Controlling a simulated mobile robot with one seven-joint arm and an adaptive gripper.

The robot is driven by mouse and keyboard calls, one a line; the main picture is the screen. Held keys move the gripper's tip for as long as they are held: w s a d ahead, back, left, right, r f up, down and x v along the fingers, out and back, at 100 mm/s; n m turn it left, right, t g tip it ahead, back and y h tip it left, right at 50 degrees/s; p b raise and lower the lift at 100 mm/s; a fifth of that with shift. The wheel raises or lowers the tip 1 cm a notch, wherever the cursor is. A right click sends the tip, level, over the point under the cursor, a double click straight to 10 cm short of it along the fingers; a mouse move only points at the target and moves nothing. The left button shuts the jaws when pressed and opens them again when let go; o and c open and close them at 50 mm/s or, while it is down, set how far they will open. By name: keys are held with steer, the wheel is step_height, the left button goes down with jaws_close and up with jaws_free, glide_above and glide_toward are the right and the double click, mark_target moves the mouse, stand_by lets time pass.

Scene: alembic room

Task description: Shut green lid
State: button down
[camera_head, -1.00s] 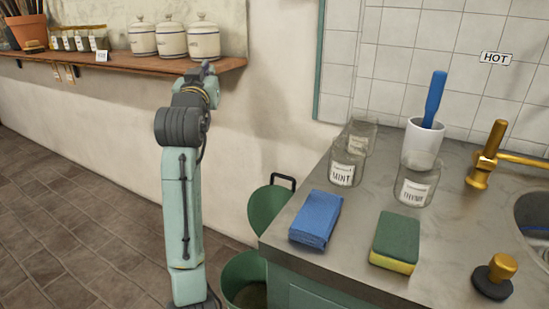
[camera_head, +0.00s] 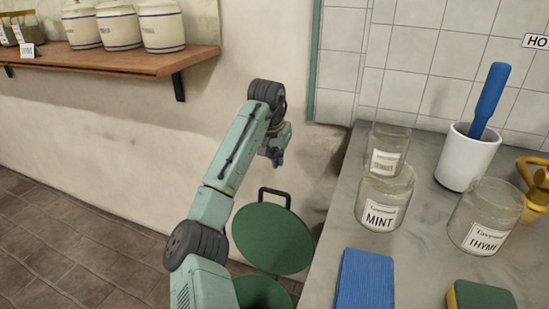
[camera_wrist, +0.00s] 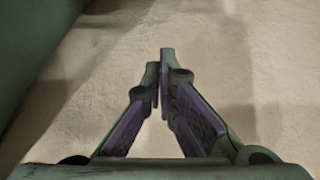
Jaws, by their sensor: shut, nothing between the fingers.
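The green lid (camera_head: 272,238) is a round disc with a dark handle (camera_head: 274,193) at its upper edge. It stands raised and tilted back against the wall side, behind the green bin (camera_head: 262,293), whose opening is partly hidden by my arm and the frame's lower edge. My gripper (camera_head: 278,160) is in the air above the lid and its handle, apart from both, near the wall. In the wrist view my gripper's fingers (camera_wrist: 162,95) are shut with nothing between them, and neither lid nor bin can be made out for sure.
A wooden shelf (camera_head: 120,62) with canisters is on the wall at left. The floor at left is clear.

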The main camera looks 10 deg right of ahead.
step_height(320, 180, down, 7)
steer(key=s+a, duration=0.1)
steer(key=shift+s+r, duration=0.15)
steer(key=shift+r, duration=0.05)
steer(key=shift+a, duration=0.15)
stand_by(0.5)
